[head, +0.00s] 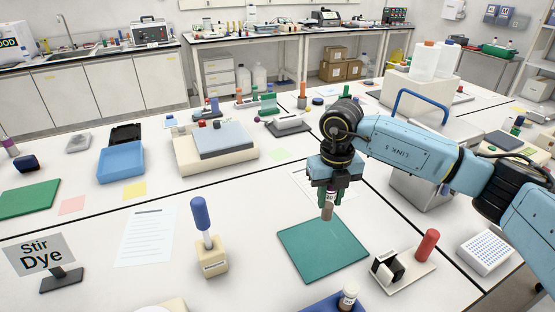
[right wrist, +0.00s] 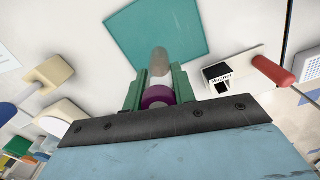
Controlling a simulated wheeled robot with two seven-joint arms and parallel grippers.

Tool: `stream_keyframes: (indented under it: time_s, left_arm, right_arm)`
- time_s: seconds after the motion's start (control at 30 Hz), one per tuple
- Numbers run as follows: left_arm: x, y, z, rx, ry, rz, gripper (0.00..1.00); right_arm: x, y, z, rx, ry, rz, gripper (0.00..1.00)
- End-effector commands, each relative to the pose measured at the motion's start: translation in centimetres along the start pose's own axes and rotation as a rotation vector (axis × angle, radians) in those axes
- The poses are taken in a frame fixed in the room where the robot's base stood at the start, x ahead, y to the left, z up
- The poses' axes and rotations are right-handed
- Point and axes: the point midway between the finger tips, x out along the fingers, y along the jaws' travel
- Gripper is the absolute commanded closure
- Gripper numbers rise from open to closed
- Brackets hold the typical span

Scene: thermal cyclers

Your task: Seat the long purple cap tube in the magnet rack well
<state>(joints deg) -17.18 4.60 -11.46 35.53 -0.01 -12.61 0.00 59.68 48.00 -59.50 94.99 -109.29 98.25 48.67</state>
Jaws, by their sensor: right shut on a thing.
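My right gripper (head: 328,196) is shut on the long purple cap tube (head: 327,212), holding it above the teal mat. In the right wrist view the purple cap (right wrist: 157,97) sits between the green fingers and the pale tube body (right wrist: 160,63) points away from them. The magnet rack (head: 388,266) stands right of the mat, on a light base, with a black-and-white block. It also shows in the right wrist view, labelled "Magnet" (right wrist: 218,77). The tube is left of the rack and apart from it. The well itself is too small to make out. My left gripper is not in view.
The teal mat (head: 310,252) lies flat on the bench. A blue-handled tool in a tan block (head: 212,262) stands to the left. A white well rack (head: 486,252) is at the right.

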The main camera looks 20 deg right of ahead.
Motion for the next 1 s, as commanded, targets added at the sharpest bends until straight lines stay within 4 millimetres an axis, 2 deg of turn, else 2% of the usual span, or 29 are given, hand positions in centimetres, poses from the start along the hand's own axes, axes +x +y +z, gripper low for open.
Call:
stream_keyframes:
  time_s: [0.17,0.27,0.37,1.0]
  left_arm:
    - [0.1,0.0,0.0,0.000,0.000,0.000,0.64]
    - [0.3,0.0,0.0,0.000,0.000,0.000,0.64]
    - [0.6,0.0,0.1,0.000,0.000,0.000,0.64]
    - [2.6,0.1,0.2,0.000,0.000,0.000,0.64]
  right_arm:
    - [-0.3,0.1,-0.1,-0.030,0.001,0.001,0.99]
    - [-0.1,0.4,-0.2,-0.120,0.001,0.001,0.99]
    - [0.1,0.9,-0.5,-0.282,0.001,0.001,0.99]
    - [1.5,4.5,-3.0,-1.662,0.000,0.004,0.99]
